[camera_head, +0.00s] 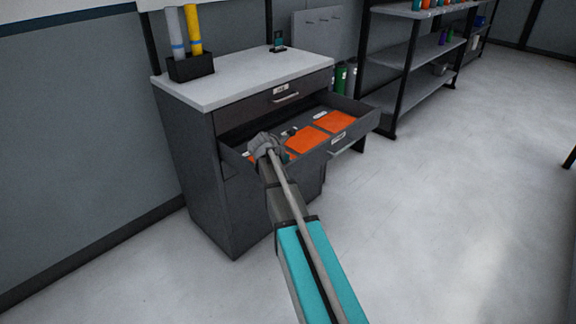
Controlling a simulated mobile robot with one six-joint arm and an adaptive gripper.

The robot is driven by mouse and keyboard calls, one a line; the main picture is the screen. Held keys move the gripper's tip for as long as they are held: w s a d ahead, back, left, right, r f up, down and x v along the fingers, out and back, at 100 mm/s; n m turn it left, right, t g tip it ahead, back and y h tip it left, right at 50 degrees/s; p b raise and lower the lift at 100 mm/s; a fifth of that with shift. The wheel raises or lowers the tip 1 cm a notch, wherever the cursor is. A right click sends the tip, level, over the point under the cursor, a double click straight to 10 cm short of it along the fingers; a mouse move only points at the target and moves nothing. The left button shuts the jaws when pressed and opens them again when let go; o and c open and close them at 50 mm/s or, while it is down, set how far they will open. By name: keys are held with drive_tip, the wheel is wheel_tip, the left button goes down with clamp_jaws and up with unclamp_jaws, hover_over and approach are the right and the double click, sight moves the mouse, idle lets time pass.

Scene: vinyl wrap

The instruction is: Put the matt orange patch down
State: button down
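Orange patches lie in the open drawer (357,117) of a grey cabinet. One orange patch (336,121) is toward the right, and another orange patch (306,140) is left of it. More orange (252,157) shows beside and behind my gripper at the drawer's left end. Which patch is matt cannot be told. My gripper (264,145) is over or in the left part of the drawer. Its fingers are small and partly hidden by my arm, so whether it is open or holds anything cannot be told.
A closed drawer (275,99) is above the open one. Shelving (420,55) stands behind at right. The floor at right is clear.

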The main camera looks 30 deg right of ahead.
drive_tip(key=shift+f, duration=0.1)
drive_tip(key=c, duration=1.3)
unclamp_jaws()
drive_tip(key=o, duration=0.5)
drive_tip(key=shift+r, duration=0.25)
drive_tip(key=shift+p+v, duration=0.9)
drive_tip(key=shift+v, duration=0.15)
drive_tip(key=p+v, duration=0.6)
drive_tip(key=v, duration=0.3)
drive_tip(key=shift+s+a+r+p, duration=0.2)
drive_tip(key=shift+a+p, duration=0.15)
drive_tip(key=shift+p, duration=0.05)
